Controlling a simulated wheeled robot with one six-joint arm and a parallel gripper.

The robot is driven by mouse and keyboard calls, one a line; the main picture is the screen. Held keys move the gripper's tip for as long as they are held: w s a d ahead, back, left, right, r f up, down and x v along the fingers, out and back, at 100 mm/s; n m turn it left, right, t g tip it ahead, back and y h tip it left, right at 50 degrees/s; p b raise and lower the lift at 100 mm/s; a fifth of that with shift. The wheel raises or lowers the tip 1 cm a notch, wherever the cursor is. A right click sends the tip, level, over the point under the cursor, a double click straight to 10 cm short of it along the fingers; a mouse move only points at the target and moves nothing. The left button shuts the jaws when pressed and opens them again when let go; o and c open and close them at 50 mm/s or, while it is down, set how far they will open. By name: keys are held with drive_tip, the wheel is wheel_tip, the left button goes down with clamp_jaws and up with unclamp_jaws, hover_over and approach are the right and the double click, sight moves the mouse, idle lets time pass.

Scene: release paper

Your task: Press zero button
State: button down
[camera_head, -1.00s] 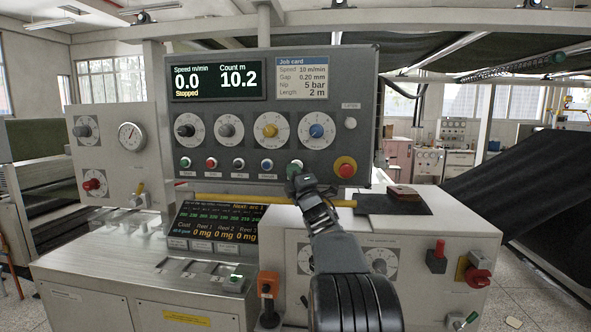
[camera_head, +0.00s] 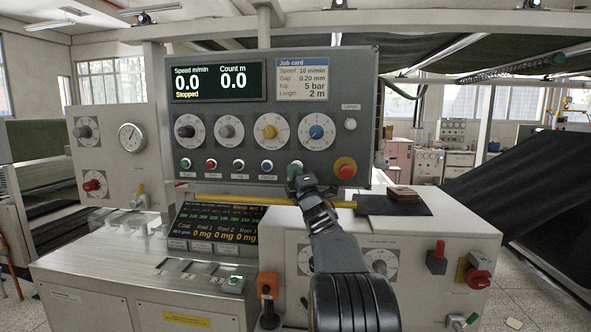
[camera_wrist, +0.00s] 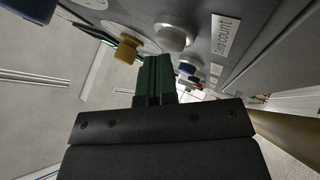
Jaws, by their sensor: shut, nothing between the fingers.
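The control panel (camera_head: 350,110) stands upright in front of me with a row of round buttons under its dials. My gripper (camera_head: 293,172) is shut and empty, its tips at the right-hand button of this row. The tips cover most of that button in the head view, and I cannot read its label there. In the wrist view, the shut dark green fingers (camera_wrist: 157,75) reach up beside the panel face. The display (camera_head: 218,82) reads speed 0.0, count 0.0 and "Stopped". I cannot tell whether the tips still touch the button.
Green (camera_head: 185,163), red (camera_head: 211,164) and blue (camera_head: 267,166) buttons sit left of my gripper. A red emergency button (camera_head: 345,168) on yellow is to the right. A yellow bar (camera_head: 235,199) runs below the panel.

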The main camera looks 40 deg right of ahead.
drive_tip(key=shift+f, duration=0.1)
idle(0.5)
drive_tip(key=shift+s+a+b, duration=0.55)
drive_tip(key=shift+b, duration=0.6)
drive_tip(key=shift+s+a+b, duration=1.7)
drive_tip(key=shift+s+b, duration=0.1)
drive_tip(key=shift+b, duration=0.65)
